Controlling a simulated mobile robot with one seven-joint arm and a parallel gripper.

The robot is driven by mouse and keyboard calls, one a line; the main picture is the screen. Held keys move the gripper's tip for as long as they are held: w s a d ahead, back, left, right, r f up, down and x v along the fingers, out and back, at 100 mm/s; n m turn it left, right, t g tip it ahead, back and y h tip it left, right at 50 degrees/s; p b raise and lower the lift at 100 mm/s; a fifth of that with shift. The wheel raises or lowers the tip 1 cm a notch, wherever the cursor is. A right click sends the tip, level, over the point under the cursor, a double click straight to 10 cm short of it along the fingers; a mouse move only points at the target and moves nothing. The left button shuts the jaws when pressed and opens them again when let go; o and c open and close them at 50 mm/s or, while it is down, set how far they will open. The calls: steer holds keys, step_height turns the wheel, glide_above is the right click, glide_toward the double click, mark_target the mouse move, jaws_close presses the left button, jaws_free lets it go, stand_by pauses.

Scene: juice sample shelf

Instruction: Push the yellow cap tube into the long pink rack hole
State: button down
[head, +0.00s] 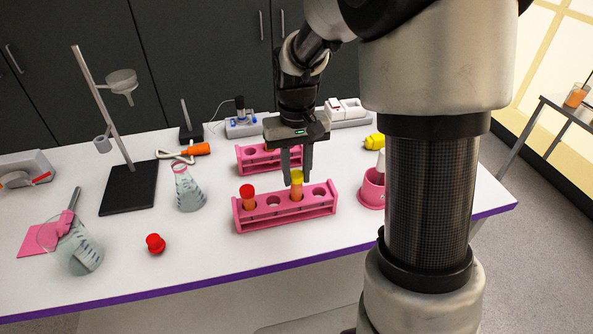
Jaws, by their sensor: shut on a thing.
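The long pink rack (288,211) stands near the front middle of the white table. A tube with a red cap (247,191) stands in its left hole. The yellow cap tube (296,187) is upright at a hole right of the middle, with orange liquid below its cap. How deep it sits in the hole is hard to tell. My gripper (297,170) points down from above and is shut on the yellow cap tube, its fingers around the cap. Empty holes show on either side of this tube.
A second pink rack (262,158) stands just behind. A pink cup-shaped holder (371,189) is to the right, with a yellow item (374,141) behind it. A flask (187,188), a ring stand (128,188) and a loose red cap (155,243) are left. The table front is clear.

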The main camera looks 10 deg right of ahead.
steer(key=shift+f+b, duration=0.5)
steer(key=shift+f, duration=0.3)
steer(key=c, duration=1.3)
jaws_free()
steer(key=shift+c, duration=0.2)
step_height(320, 180, up, 17)
steer(key=p, duration=0.2)
steer(key=s+r+t+p, duration=0.2)
steer(key=s, duration=0.7)
steer(key=s+r+t+p, duration=0.2)
steer(key=s+r+t, duration=0.1)
steer(key=s, duration=0.6)
steer(key=shift+s+r+t, duration=0.15)
steer(key=shift+s+t, duration=0.05)
steer(key=shift+t, duration=0.1)
